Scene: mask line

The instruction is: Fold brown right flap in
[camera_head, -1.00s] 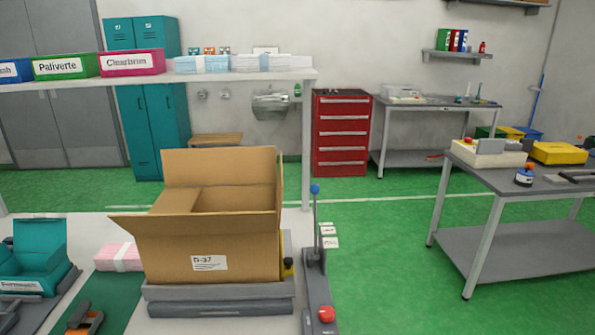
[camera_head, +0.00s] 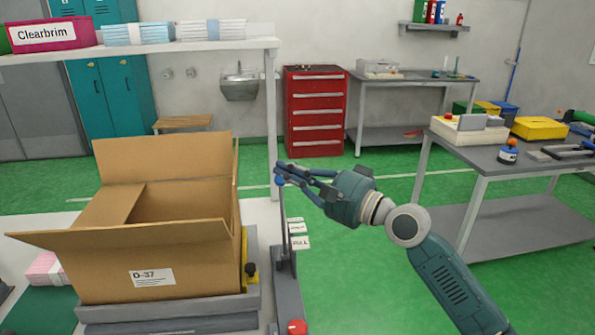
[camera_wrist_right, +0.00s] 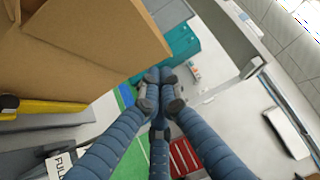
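The brown carton (camera_head: 108,272) labelled D-37 stands open on a grey platform; it also shows at upper left in the right wrist view (camera_wrist_right: 75,60). Its right flap (camera_head: 236,185) stands up, seen almost edge-on. The back flap (camera_head: 165,158) is upright, the front flap (camera_head: 120,236) sticks outward, and the left flap (camera_head: 108,208) lies inward. My right gripper (camera_head: 281,174) is right of the carton, apart from it in the head view. In the right wrist view its fingertips (camera_wrist_right: 161,88) are together with nothing visible between them. My left gripper is out of view.
A shelf (camera_head: 150,50) runs behind. Green floor (camera_head: 350,270) is open to the right.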

